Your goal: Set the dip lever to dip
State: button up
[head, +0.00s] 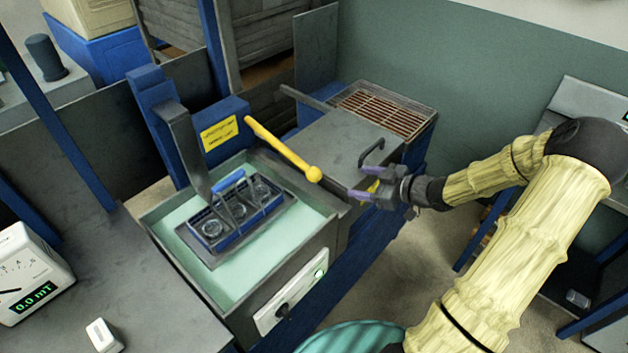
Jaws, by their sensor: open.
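The dip lever (283,148) is a yellow bar with a round yellow knob at its lower right end. It slopes down to the right from a blue housing with a yellow label (219,134), over the tank. My gripper (362,189) is open and empty, to the right of the knob and apart from it in the picture. Its purple fingers point left. The tank (303,240) holds pale green liquid. A blue basket with a blue handle (229,180) holds several round parts, on a dark plate at the liquid; its exact depth is unclear.
A grey cover with a dark handle (371,152) lies just behind my gripper. A brown grate (381,113) is beyond it. A meter reading 0.0 mT (34,272) stands on the left bench. A white panel with a knob (291,295) is on the tank's front.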

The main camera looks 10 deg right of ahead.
aim_at(320, 176)
dwell(0.3)
jog(key=p+x, duration=0.1)
jog(key=x, duration=1.6)
jog(key=shift+w+a, duration=0.1)
jog(key=shift+a, duration=0.05)
